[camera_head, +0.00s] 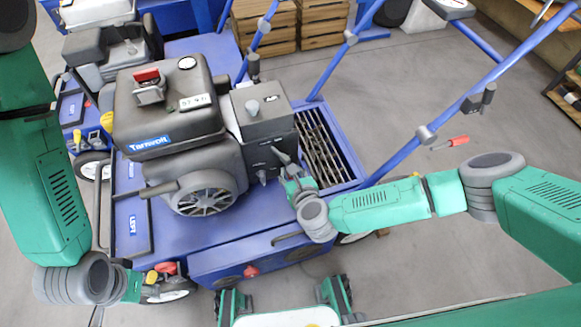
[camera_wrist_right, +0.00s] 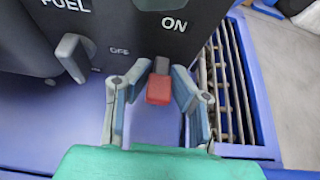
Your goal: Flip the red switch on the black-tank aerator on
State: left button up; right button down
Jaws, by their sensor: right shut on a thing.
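The aerator with the black tank (camera_head: 165,110) stands on a blue deck in the head view. Its dark control box (camera_head: 265,115) is at the right of the engine. In the right wrist view the red switch (camera_wrist_right: 159,89) sticks out on a grey stem below the ON label, right of the OFF label. My right gripper (camera_wrist_right: 162,75) has its fingers on both sides of the switch and is shut on it. In the head view this gripper (camera_head: 287,168) is at the box's lower front, and the switch is hidden. My left gripper (camera_head: 132,286) is by the deck's front left corner; its fingers are unclear.
A grey FUEL lever (camera_wrist_right: 73,56) is left of the switch. A slatted bay (camera_head: 322,150) and blue handle bars (camera_head: 440,120) are at the right. Another aerator (camera_head: 105,50) stands behind, near wooden crates (camera_head: 265,30). A red-handled tool (camera_head: 455,142) shows beyond the bars.

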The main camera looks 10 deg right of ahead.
jog(key=shift+w+r+g+p, duration=0.1)
jog(key=shift+r+g+p, duration=0.15)
jog(key=shift+g+p, duration=0.6)
jog(key=c, duration=1.4)
grip_release()
jog(key=v, duration=1.1)
jog(key=shift+s+r, duration=0.3)
jog(key=shift+a, duration=0.1)
